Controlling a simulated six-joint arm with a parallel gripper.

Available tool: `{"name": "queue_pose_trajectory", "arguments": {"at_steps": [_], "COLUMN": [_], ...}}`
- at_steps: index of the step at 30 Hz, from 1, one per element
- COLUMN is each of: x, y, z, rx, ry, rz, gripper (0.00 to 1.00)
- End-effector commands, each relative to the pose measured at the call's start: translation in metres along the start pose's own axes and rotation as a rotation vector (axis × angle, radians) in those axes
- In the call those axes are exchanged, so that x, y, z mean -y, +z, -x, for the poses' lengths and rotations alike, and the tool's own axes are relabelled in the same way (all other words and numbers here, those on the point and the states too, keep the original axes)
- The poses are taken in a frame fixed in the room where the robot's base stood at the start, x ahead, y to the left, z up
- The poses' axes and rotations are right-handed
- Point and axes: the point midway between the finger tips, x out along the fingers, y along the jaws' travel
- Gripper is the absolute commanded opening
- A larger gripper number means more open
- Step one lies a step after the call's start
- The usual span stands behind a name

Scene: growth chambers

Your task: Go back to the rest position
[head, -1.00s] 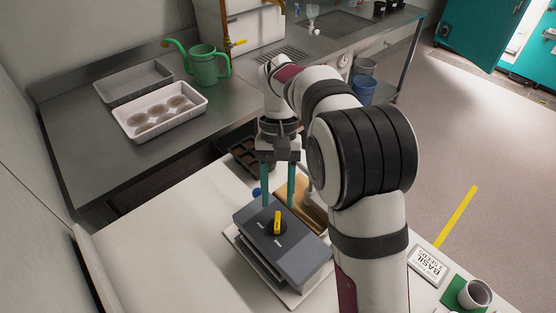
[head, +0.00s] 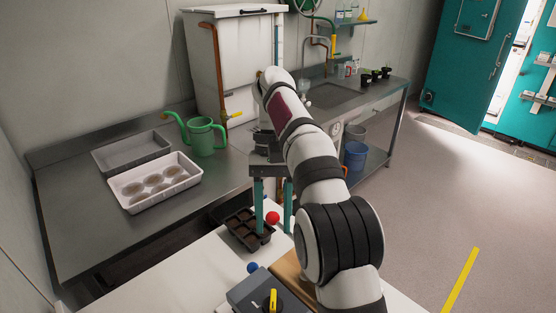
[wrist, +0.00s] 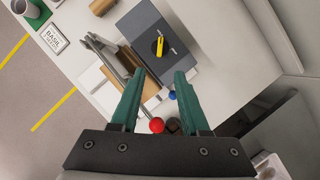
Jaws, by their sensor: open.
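My gripper (head: 273,208) is open and empty, pointing down, with its two green fingers apart. In the head view it shows in front of the seedling tray (head: 243,234) with dark cells and next to a red ball-like knob (head: 272,218). Beyond the fingertips is a dark grey device (wrist: 150,40) with a yellow handle (wrist: 160,45) on top. The red knob (wrist: 156,125) and a blue knob (wrist: 172,95) show between the fingers.
A green watering can (head: 202,138) and a white tray with round discs (head: 190,184) stand on the steel bench (head: 75,225). A white cabinet (head: 240,60) stands behind. A Basil seeds card (wrist: 54,39) and a cup (wrist: 28,8) lie at the white table's corner.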

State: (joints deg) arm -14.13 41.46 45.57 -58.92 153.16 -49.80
Motion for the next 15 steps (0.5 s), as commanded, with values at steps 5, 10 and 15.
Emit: {"name": "queue_pose_trajectory", "arguments": {"at_steps": [5,10,15], "x": [-0.04,-0.081,-0.086], "y": [0.053,0.146,0.202], "z": [0.004,-0.051,-0.135], "rx": [-0.032,-0.148,-0.27], "ry": [0.01,-0.059,-0.18], "rz": [-0.042,-0.177,-0.359], "gripper": [0.46,0.46,0.46]}}
